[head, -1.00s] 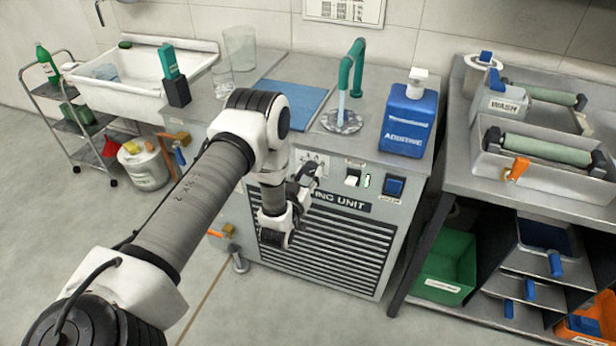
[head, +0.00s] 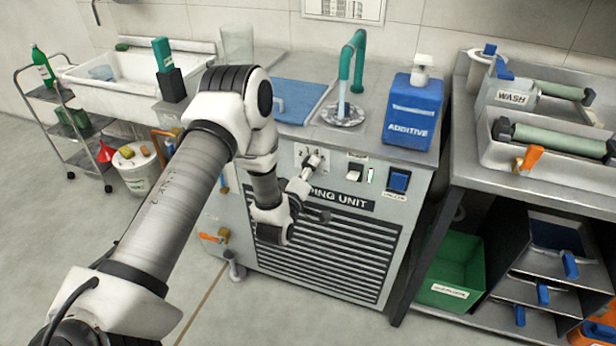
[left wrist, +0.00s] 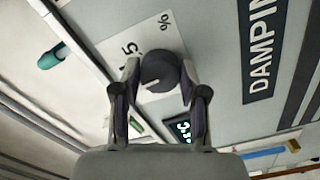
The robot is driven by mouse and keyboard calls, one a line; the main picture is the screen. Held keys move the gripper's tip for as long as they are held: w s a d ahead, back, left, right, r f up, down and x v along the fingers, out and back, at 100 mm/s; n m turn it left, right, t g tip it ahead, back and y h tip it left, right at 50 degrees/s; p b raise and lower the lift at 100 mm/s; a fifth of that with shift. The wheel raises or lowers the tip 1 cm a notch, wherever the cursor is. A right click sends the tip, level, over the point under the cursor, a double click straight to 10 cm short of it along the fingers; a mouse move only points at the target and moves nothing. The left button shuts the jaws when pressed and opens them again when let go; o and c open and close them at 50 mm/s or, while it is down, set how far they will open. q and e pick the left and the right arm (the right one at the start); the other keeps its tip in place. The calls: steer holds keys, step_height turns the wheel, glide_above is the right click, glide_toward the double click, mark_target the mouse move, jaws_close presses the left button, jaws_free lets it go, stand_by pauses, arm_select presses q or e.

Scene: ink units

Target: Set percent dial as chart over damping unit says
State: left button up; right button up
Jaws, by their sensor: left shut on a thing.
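The dark round percent dial (left wrist: 157,70) sits on a white plate with a % sign on the damping unit (head: 330,240). My left gripper (left wrist: 160,82) is shut on the dial, with a finger on each side. In the head view, my left gripper (head: 313,168) reaches the plate (head: 303,150) and hides most of the dial. The chart (head: 345,8) on the wall is cut off at the top and unreadable. My right gripper is not in view.
On top stand a blue additive bottle (head: 412,115) and a green tap (head: 349,65).

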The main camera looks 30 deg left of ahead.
arm_select(q)
steer(key=shift+r+n+b, duration=0.15)
steer(key=shift+n+b, duration=4.8)
steer(key=shift+n, duration=0.75)
steer(key=o, duration=1.1)
steer(key=shift+o, duration=0.2)
steer(key=v, duration=1.2)
